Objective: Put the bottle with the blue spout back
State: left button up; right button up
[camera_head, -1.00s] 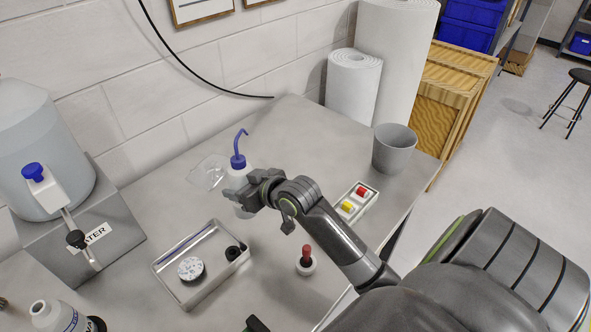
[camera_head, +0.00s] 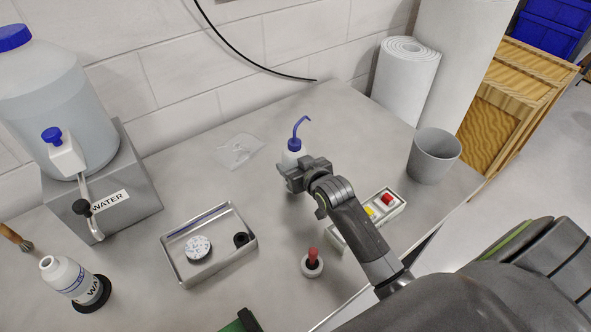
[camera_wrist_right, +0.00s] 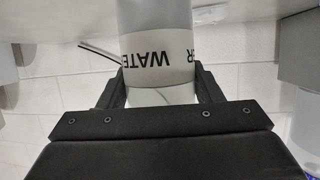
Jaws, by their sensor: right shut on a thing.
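The bottle with the blue spout (camera_head: 293,153) stands roughly upright toward the back of the grey table, its thin spout bent to the right. My right gripper (camera_head: 300,174) is shut around its body and hides its lower part, so I cannot tell whether its base touches the table. In the right wrist view the white bottle (camera_wrist_right: 156,45) sits between the two fingers (camera_wrist_right: 160,92), its WATER label upside down.
A metal tray (camera_head: 178,268) holds a round white piece and a black ring. An open white bottle (camera_head: 66,277) sits at lower left by the water dispenser (camera_head: 70,110). A red-topped piece (camera_head: 312,262), a block with red and yellow buttons (camera_head: 398,209) and a grey cup (camera_head: 434,155) stand to the right.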

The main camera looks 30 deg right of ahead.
notch_tip(320, 180, down, 2)
jog(key=shift+f, duration=0.1)
pick_arm(q)
jog(key=shift+d+r, duration=0.1)
jog(key=shift+d, duration=0.25)
pick_arm(e)
jog(key=shift+f, duration=0.1)
jog(key=shift+f, duration=0.15)
jog(key=o, duration=0.7)
